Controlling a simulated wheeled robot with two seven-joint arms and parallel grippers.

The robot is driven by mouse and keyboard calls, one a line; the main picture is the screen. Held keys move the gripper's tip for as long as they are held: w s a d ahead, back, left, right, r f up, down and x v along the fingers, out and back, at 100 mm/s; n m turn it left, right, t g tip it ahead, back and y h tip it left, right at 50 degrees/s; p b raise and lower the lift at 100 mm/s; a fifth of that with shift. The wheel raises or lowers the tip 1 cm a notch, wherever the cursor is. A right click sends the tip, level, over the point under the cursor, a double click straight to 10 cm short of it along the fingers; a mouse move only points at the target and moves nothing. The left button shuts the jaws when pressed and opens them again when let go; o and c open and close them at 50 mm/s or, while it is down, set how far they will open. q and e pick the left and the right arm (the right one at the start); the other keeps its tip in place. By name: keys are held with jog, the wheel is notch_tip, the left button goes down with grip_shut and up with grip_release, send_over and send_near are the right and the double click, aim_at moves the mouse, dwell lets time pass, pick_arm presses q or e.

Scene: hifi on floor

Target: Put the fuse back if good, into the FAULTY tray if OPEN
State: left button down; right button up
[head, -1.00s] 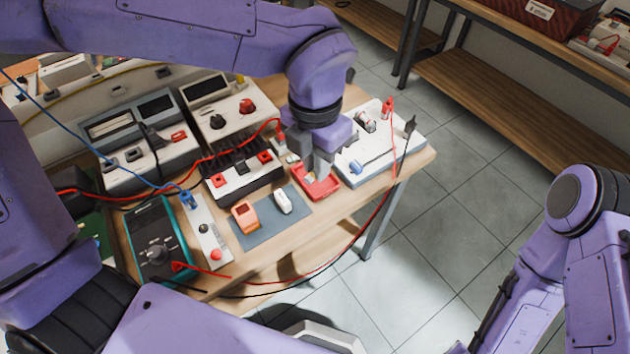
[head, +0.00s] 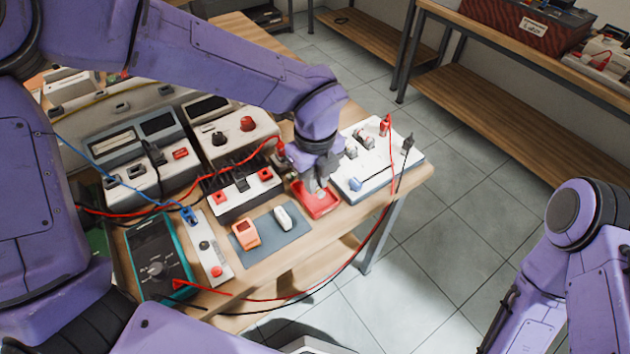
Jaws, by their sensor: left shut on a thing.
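A red tray (head: 317,206) sits near the right part of the bench, beside the white fuse board. My left gripper (head: 314,190) reaches down at this tray from above, with its fingertips at or just over it. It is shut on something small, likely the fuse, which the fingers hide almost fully. The white board (head: 376,165) with clips, a red plug and a black plug stands right of the tray. A teal multimeter (head: 160,262) lies at the bench's front left. My right arm shows at the right edge; its gripper is out of view.
A grey mat (head: 268,231) holds an orange item (head: 245,235) and a white item (head: 283,217). A white strip with buttons (head: 209,248) lies left of it. Red and black leads run across the bench and over its front edge. Bench instruments (head: 138,160) fill the back.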

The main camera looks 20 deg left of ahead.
aim_at(315, 197)
pick_arm(q)
jog(key=w+f, duration=0.1)
jog(key=w+a+f, duration=0.1)
jog(key=f, duration=0.1)
jog(key=shift+w+f, duration=0.1)
jog(key=shift+w, duration=0.1)
notch_tip(315, 197, down, 2)
jog(key=shift+f+p, duration=0.25)
jog(key=shift+p, duration=0.4)
jog(key=shift+d+f, duration=0.1)
jog(key=shift+f, duration=0.25)
jog(key=c, duration=1.1)
grip_release()
